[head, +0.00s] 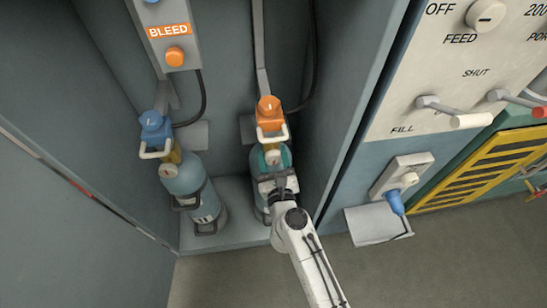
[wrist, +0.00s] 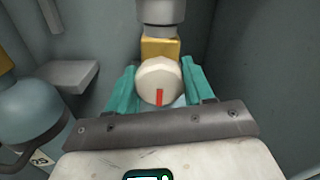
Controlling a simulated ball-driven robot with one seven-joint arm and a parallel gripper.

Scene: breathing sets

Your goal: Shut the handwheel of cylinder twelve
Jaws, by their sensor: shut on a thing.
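The right cylinder (head: 260,197) stands in the cabinet, largely hidden by my arm; I cannot read its number. Its round cream handwheel (wrist: 160,78) faces me in the wrist view, with a red mark pointing down towards my gripper. It also shows in the head view (head: 273,157). My gripper (wrist: 160,92) has its two teal fingers on either side of the handwheel and is shut on it.
An orange-topped valve (head: 269,113) sits above the right cylinder, a blue-topped one (head: 152,127) above the left. A BLEED box (head: 167,38) hangs on the back wall. The cabinet's right wall (head: 352,95) is close to my arm. A panel (head: 450,90) with levers stands right.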

